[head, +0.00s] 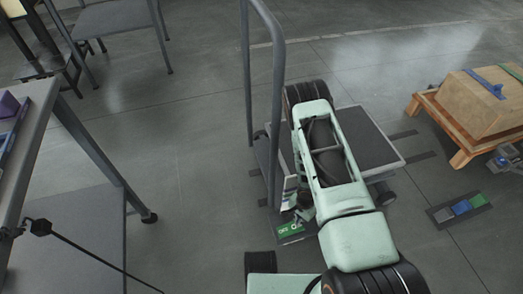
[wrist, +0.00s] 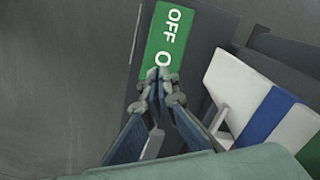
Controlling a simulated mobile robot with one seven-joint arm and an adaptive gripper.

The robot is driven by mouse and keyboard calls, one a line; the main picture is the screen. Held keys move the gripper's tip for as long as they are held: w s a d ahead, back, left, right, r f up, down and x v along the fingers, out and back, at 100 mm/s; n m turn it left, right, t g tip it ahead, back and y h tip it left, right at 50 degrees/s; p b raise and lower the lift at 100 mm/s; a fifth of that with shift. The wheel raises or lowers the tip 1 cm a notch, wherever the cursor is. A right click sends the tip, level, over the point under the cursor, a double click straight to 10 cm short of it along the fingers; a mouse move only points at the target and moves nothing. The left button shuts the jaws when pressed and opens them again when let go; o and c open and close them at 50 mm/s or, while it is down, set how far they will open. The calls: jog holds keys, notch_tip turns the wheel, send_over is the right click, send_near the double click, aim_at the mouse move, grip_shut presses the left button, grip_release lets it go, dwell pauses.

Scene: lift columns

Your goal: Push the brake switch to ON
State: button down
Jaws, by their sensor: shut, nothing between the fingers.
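A green label (wrist: 170,38) marked OFF, with an "O" below it, lies on a dark grey plate in the wrist view. In the head view the same green label (head: 290,228) sits at the foot of a grey cart with a tall handle (head: 279,95). My gripper (wrist: 160,78) is shut and empty, its fingertips over the lower part of the label, hiding the rest of the lettering. Whether the tips touch it I cannot tell. I cannot make out the brake switch itself for certain. My gripper shows only partly in the head view, beside the label.
A block with white, blue and green bands (wrist: 262,105) stands close right of my fingers. The cart's flat platform (head: 365,140) lies behind my arm. A grey table (head: 38,100) stands left, a box on a wooden pallet (head: 485,100) right. Floor between table and cart is open.

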jog(key=shift+f+b, duration=1.15)
jog(key=shift+f, duration=0.25)
dwell(0.9)
jog(key=shift+r, duration=0.1)
jog(key=shift+r+p, duration=2.5)
jog(key=shift+r, duration=1)
